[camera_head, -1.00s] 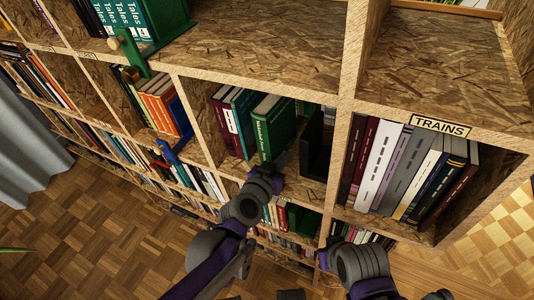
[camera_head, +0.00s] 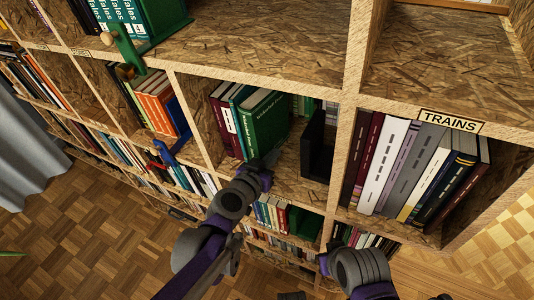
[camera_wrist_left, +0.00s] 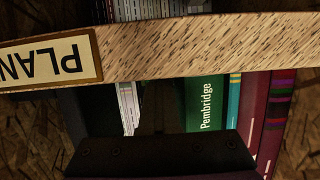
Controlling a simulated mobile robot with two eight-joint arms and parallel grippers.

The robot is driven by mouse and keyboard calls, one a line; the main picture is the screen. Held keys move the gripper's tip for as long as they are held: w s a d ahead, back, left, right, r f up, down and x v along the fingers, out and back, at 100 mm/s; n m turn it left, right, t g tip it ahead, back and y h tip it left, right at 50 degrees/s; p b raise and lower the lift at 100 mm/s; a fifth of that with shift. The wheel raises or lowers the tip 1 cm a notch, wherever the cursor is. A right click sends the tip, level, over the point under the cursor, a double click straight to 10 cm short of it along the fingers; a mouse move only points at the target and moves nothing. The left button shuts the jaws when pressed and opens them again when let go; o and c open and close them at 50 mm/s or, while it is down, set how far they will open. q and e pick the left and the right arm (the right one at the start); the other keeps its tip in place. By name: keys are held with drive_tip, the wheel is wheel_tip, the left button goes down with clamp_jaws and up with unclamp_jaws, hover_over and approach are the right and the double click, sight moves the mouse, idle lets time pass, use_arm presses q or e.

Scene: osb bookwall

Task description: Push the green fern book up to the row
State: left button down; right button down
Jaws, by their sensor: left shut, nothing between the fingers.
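The green fern book (camera_head: 268,124) stands upright in the middle compartment, at the right end of a short row of teal (camera_head: 238,112) and maroon (camera_head: 220,118) books. It stands close against the teal books; I cannot tell whether any gap is left. My left gripper (camera_head: 273,158) is shut and empty, at the compartment's front by the green book's lower right side. In the left wrist view, the green spine (camera_wrist_left: 206,108) reads "Pembridge", beside the teal and maroon spines. The dark gripper body covers the lower middle there. Of my right arm only links show.
A black bookend (camera_head: 318,145) stands right of the green book, with a clear stretch of shelf between. In the wrist view, a shelf edge with a label (camera_wrist_left: 45,63) crosses in front.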

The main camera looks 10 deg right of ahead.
use_arm(q)
drive_tip(key=shift+w+a, duration=0.1)
drive_tip(key=shift+a, duration=0.05)
drive_tip(key=shift+w+a, duration=0.3)
drive_tip(key=shift+a, duration=0.1)
drive_tip(key=shift+s+d, duration=0.2)
drive_tip(key=shift+d, duration=0.05)
drive_tip(key=shift+s+a, duration=0.1)
drive_tip(key=s+a+p, duration=0.2)
drive_tip(key=s+a, duration=0.3)
drive_tip(key=s, duration=0.3)
drive_tip(key=shift+s+p, duration=0.2)
drive_tip(key=shift+p, duration=0.2)
drive_tip(key=shift+a, duration=0.1)
